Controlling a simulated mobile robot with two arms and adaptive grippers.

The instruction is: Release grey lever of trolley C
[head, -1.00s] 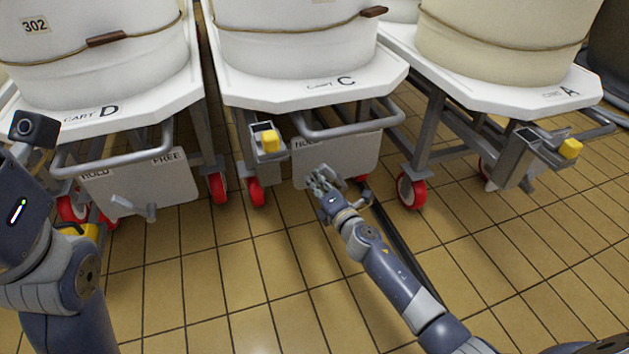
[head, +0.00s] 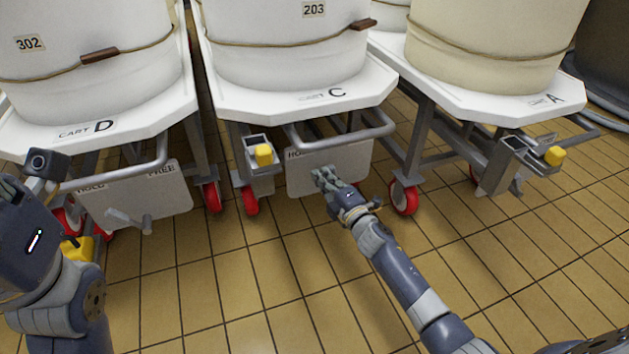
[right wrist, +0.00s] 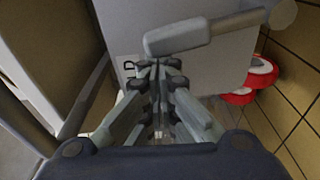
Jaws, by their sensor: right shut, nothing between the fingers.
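Trolley C (head: 290,108) stands in the middle of the head view, with a grey panel (head: 300,185) marked HOLD under its push bar. My right gripper (head: 322,173) is in front of this panel, covering part of it and its label. In the right wrist view its fingertips (right wrist: 157,66) are together and empty. The grey lever (right wrist: 205,34) crosses just beyond them, its thick end towards the HOLD side and its pivot at the right. I cannot tell whether they touch. The lever is hidden in the head view. My left gripper (head: 10,195) is cut by the left edge.
Trolley D (head: 95,130) stands left, its own lever (head: 130,220) in front of its panel. Trolley A (head: 500,100) stands right. Yellow knobs (head: 263,155) and red wheels (head: 404,197) stick out near my arm. The tiled floor in front is clear.

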